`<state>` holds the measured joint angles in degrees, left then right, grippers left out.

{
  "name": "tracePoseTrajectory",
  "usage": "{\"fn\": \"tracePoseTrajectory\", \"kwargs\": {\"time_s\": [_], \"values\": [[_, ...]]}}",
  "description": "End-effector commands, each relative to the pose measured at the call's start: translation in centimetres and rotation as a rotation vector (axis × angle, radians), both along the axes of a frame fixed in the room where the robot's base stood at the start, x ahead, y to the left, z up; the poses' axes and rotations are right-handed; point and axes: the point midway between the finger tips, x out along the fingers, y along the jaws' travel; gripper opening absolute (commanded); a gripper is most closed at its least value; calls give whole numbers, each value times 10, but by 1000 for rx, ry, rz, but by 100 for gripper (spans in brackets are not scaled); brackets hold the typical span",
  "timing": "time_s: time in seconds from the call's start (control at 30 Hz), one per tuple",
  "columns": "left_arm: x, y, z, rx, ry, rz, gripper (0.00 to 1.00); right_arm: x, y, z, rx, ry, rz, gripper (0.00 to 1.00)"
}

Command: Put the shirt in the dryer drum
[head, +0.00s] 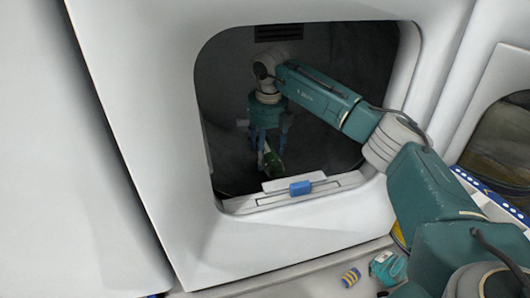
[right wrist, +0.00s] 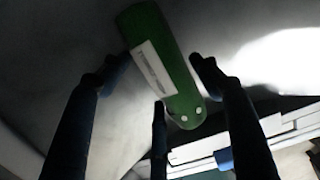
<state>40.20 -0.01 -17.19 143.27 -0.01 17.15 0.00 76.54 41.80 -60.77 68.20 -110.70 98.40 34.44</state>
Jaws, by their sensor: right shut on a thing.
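My right gripper (head: 268,160) is inside the dark dryer drum (head: 335,65), pointing down near the opening's lower rim. It is shut on a green object (head: 275,164), long and rounded, seen low between the fingers. In the right wrist view the green object (right wrist: 165,65) has a white label with print and two pale dots at one end. My right gripper's fingers (right wrist: 160,85) stand around it. I see no clear shirt shape and cannot tell if this object is the shirt. My left gripper is not in view.
The white dryer front (head: 150,110) surrounds the opening. A blue latch (head: 300,187) sits on the lower rim. A blue dotted edge (head: 490,195) is at right.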

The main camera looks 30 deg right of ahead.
Motion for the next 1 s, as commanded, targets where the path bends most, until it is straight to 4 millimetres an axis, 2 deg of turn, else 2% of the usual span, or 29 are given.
{"fn": "tracePoseTrajectory", "kwargs": {"time_s": [0.5, 0.53, 0.6, 0.87, 1.0], "values": [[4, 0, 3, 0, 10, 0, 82, 0, 0, -12, 0, 0, 0, 32], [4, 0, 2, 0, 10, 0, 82, 0, 0, -12, -1, 0, 0, 69], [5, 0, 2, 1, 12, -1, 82, 0, 0, -12, -1, 0, 0, 82], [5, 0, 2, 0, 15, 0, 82, 0, 0, -12, 0, 0, 0, 82], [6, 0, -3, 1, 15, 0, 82, 1, 0, -5, 0, -3, 0, 82]]}}
